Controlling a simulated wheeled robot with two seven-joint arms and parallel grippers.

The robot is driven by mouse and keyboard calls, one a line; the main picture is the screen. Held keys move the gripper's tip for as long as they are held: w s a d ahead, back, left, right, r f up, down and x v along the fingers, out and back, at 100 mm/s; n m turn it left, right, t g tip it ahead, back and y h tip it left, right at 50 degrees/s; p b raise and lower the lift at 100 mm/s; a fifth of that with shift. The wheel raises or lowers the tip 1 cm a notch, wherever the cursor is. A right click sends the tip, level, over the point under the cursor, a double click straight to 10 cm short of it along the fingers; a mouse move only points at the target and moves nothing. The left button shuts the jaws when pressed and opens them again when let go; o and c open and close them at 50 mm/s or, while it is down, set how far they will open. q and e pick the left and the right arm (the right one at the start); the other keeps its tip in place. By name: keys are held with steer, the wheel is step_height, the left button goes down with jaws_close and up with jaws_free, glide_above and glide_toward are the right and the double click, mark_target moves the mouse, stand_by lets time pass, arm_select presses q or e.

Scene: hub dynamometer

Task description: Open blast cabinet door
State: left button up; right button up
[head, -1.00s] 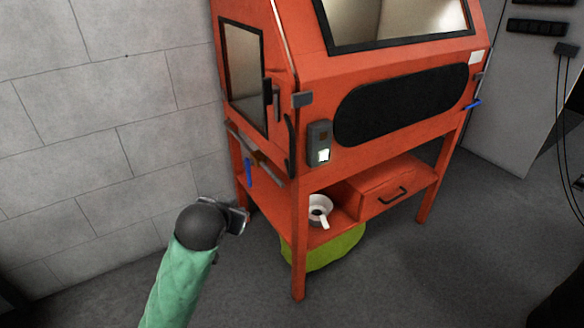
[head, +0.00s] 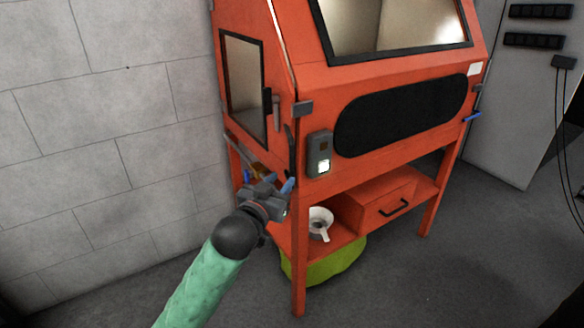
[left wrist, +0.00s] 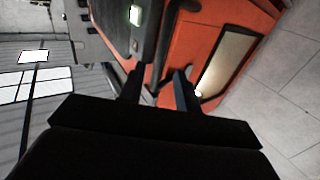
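The orange blast cabinet (head: 400,122) stands on legs against the wall side. Its left side carries a door with a dark-framed window (head: 243,85), which looks shut. A dark upright handle (head: 268,102) sits at the front edge of that side. My left gripper (head: 270,188) is below the door, by the cabinet's front left corner. In the left wrist view its two fingers (left wrist: 160,86) are apart with nothing seen held between them. The side window (left wrist: 226,62) shows beyond the fingers there. Whether the gripper touches the cabinet cannot be told. My right gripper is not in view.
A switch box (head: 319,154) with a lit button is on the cabinet front. A shelf below holds a white cup-like item (head: 320,222) and a drawer (head: 387,201). A green rounded object (head: 335,263) is underneath. Floor in front is clear; a block wall (head: 110,100) is left.

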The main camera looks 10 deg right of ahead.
mark_target(291, 169)
arm_select(q)
steer(key=shift+x, duration=3.85)
jaws_close()
